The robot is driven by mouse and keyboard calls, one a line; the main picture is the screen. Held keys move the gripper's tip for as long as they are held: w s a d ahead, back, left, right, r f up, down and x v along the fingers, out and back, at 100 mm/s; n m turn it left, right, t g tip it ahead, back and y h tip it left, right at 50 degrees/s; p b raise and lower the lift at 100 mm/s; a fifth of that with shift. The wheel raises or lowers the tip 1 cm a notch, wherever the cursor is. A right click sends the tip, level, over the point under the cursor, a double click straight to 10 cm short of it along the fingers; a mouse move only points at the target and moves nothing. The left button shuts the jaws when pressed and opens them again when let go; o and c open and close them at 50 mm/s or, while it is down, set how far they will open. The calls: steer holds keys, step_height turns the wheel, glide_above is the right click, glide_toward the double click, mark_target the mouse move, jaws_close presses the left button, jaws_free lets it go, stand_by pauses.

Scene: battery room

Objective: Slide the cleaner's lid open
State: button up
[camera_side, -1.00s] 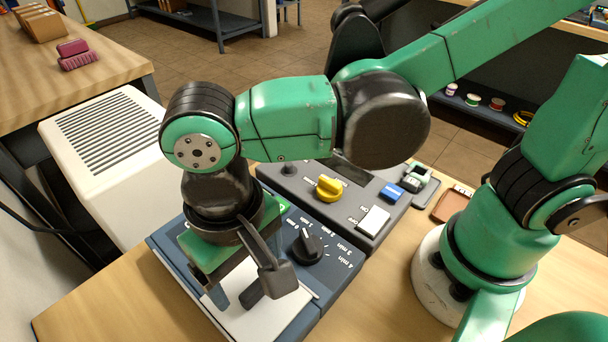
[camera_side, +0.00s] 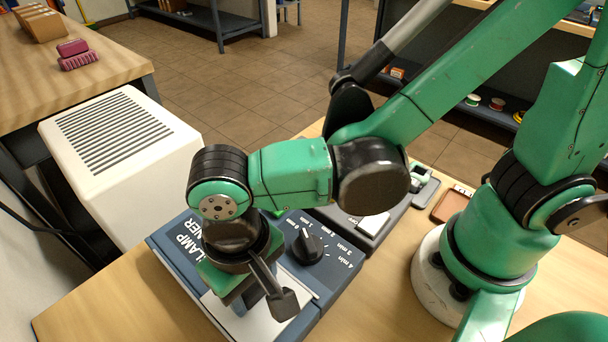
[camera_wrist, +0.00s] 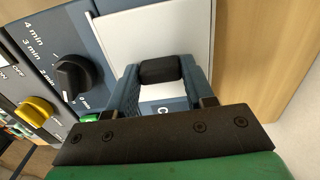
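The cleaner (camera_side: 180,258) is a dark blue box on the bench, with white lettering and a black dial (camera_side: 307,247) with minute marks. Its lid (camera_side: 222,314) is a flat pale panel in the top; the wrist view also shows the lid (camera_wrist: 203,25). A black handle (camera_wrist: 160,69) stands on the lid, between the two blue fingers of my gripper (camera_wrist: 162,78). The fingers flank the handle closely; I cannot tell whether they press on it. In the side view my gripper (camera_side: 245,304) is low over the lid and hides the handle.
A grey control unit (camera_side: 345,224) stands beside the cleaner; the wrist view shows its yellow knob (camera_wrist: 36,110). A white vented cabinet (camera_side: 130,150) is behind the cleaner on the left. Bare wooden bench (camera_side: 360,310) lies to the right.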

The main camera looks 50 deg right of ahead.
jaws_close()
steer(key=w, duration=0.9)
steer(key=shift+w, duration=0.2)
steer(key=o, duration=1.1)
jaws_free()
steer(key=shift+r, duration=2.8)
